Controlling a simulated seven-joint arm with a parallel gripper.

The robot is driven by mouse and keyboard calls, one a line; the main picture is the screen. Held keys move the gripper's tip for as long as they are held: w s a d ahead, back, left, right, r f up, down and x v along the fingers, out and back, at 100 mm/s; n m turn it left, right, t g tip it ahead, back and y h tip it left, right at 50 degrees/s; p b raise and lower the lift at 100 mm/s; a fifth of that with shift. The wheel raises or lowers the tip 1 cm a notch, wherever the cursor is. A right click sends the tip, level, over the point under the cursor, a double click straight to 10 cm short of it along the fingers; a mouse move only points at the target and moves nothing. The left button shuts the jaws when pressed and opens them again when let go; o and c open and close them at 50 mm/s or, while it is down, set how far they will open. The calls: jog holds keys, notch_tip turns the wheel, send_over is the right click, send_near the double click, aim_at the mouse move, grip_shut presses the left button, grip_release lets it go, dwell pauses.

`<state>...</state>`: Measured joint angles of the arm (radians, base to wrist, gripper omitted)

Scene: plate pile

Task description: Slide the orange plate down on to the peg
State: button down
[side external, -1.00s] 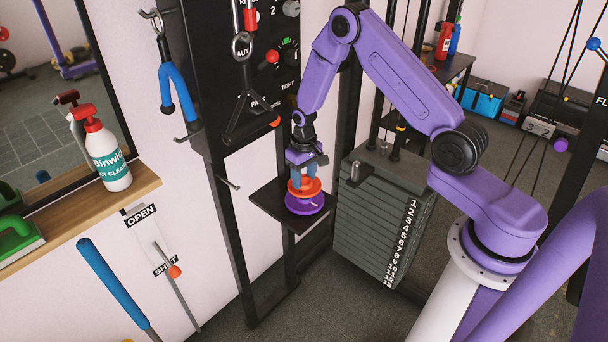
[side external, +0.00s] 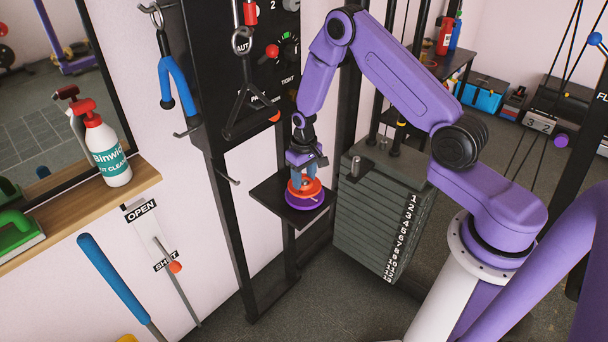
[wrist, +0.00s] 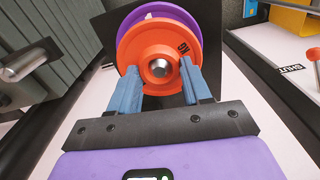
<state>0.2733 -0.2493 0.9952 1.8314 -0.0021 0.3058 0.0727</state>
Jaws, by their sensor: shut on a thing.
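My gripper (wrist: 166,84) is shut on the plate's hub, one blue finger on each side. In the side view my gripper (side external: 304,178) points down over the orange plate (side external: 310,188). A wider purple plate (side external: 306,203) lies below it on the black shelf (side external: 267,192). Any gap between the plates is hard to tell.
The stack of grey numbered weights (side external: 375,220) stands just right of the shelf, with a short metal post (side external: 355,166) on top. A black upright (side external: 228,230) stands to the left. A black handle (side external: 250,112) hangs above left.

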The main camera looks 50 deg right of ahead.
jog(key=shift+c, duration=2.1)
grip_release()
notch_tip(320, 180, up, 17)
jog(key=s+a+r+n, duration=0.3)
jog(key=s+a, duration=0.2)
jog(key=s, duration=0.2)
jog(key=s+a+r+n, duration=0.3)
jog(key=s+a, duration=0.3)
jog(key=s, duration=0.1)
jog(key=s+d+r+n, duration=0.1)
jog(key=s+r+n, duration=0.2)
jog(key=s, duration=1.6)
jog(key=n, duration=0.4)
jog(key=shift+s+n, duration=0.25)
jog(key=shift+n, duration=0.05)
